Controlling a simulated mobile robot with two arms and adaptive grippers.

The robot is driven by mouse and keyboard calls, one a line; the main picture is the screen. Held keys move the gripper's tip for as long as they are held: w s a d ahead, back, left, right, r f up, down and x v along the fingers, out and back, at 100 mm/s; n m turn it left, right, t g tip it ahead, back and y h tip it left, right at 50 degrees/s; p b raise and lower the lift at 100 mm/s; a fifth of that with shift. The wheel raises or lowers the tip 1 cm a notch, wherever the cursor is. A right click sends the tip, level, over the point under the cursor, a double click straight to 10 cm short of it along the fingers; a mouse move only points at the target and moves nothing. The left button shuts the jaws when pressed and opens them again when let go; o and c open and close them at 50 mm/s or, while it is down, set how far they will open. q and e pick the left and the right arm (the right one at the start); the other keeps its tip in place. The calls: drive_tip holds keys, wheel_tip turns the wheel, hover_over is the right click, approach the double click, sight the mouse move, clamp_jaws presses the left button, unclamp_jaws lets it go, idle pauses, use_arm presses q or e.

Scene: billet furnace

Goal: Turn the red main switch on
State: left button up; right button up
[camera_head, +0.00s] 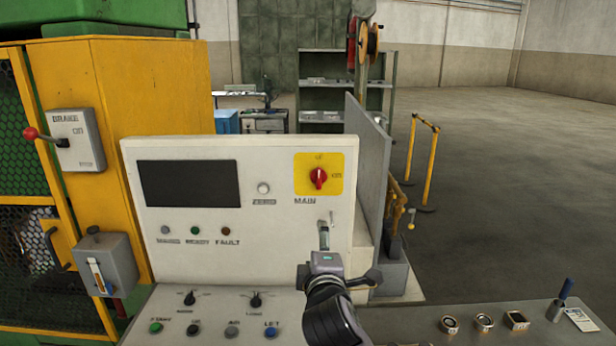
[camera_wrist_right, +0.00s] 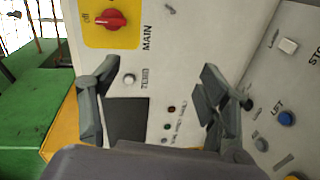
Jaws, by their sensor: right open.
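The red main switch (camera_head: 318,178) is a rotary knob on a yellow plate (camera_head: 335,162) at the upper right of the pale control panel. Its handle looks upright, toward the mark at the top of the plate; another mark is at its right. The switch (camera_wrist_right: 110,20) also shows at the top of the right wrist view. My right gripper (camera_head: 338,275) is open in front of the panel, below the switch and apart from it. In the right wrist view its two fingers (camera_wrist_right: 158,75) are spread with nothing between them. My left gripper is out of view.
The panel has a dark screen (camera_head: 189,183) and several lamps. A sloped console (camera_head: 220,310) with knobs and buttons lies below. A grey shelf (camera_head: 425,318) at the right holds small parts. A yellow machine (camera_head: 130,85) with a red-knobbed lever box (camera_head: 77,140) stands left.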

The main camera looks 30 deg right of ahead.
drive_tip(key=t+h, duration=0.1)
approach(319, 181)
drive_tip(key=shift+n, duration=0.4)
drive_tip(key=p+x, duration=0.5)
drive_tip(key=x, duration=0.3)
drive_tip(key=shift+w+r+p, duration=0.1)
drive_tip(key=shift+r+p, duration=0.05)
drive_tip(key=shift+p, duration=0.2)
drive_tip(key=shift+w+d, duration=0.35)
drive_tip(key=shift+w, duration=0.15)
drive_tip(key=c, duration=1.2)
drive_tip(key=shift+o, duration=0.2)
